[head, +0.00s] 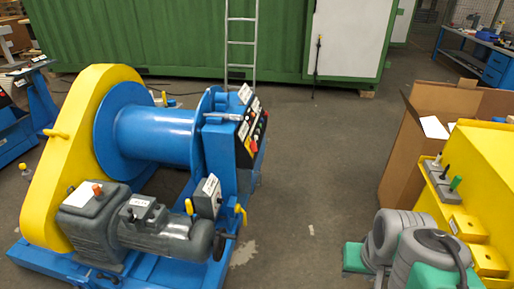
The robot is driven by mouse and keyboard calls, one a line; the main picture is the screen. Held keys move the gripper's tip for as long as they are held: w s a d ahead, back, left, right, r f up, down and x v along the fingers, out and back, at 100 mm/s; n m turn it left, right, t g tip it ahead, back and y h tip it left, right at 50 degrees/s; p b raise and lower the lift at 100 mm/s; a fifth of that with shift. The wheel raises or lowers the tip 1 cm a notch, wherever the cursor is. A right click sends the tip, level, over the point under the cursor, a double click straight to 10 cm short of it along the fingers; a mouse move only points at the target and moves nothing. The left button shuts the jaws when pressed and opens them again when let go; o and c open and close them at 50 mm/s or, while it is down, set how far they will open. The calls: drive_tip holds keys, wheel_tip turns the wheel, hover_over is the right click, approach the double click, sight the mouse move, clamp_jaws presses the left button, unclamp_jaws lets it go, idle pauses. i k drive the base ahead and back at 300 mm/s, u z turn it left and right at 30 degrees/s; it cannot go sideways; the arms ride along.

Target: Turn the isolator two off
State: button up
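A blue winch (155,135) with a yellow chain guard (62,160) stands at left. Its upright control panel (246,133) carries white labels, small knobs and a red-on-yellow switch (251,147). A grey box (207,198) with a white label is mounted lower, beside the grey motor (165,232). The labels are too small to read, so I cannot tell which part is isolator two or how it is set. The panel faces right and is seen at a steep angle. My gripper is not in view.
A yellow machine (485,165) and a grey and green unit (390,240) stand at lower right. An open cardboard box (405,150) is behind them. The floor (310,190) between winch and box is clear. A ladder (241,45) leans on the green container (150,40).

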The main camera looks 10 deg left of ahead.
sight(253, 146)
drive_tip(key=z, duration=0.15)
drive_tip(key=i, duration=0.85)
drive_tip(key=u, duration=0.35)
drive_tip(key=i, duration=1.3)
drive_tip(key=u, duration=0.85)
drive_tip(key=i, duration=0.3)
drive_tip(key=u, duration=0.15)
